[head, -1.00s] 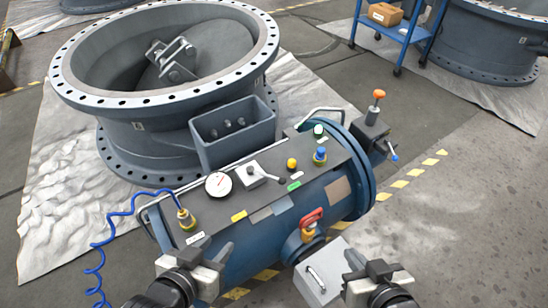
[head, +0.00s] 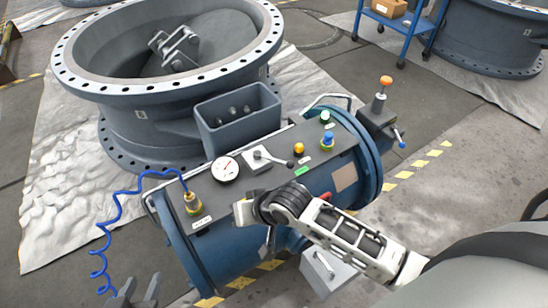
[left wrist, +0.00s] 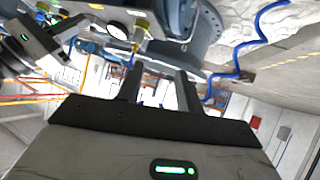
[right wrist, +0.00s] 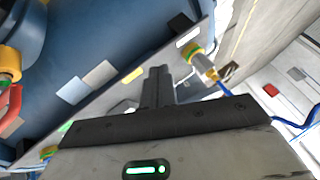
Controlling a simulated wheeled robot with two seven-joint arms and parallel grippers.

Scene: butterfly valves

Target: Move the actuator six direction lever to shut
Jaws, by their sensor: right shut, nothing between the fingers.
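The direction lever (head: 270,158) is a white block with a short dark-tipped handle pointing right, on the top panel of the blue actuator (head: 225,245), beside a round white gauge (head: 225,169). My right arm reaches across the actuator's front from the right. My right gripper (head: 268,246) is partly hidden by its own wrist, in front of the panel and apart from the lever. Its fingers are shut and empty in the right wrist view (right wrist: 160,84). My left gripper (head: 138,290) is low at the left, open and empty; its spread fingers show in the left wrist view (left wrist: 158,85).
A brass fitting (head: 193,203) with a coiled blue hose (head: 104,235) stands at the panel's left end. A large flanged valve (head: 165,120) stands behind. Space above the panel is clear.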

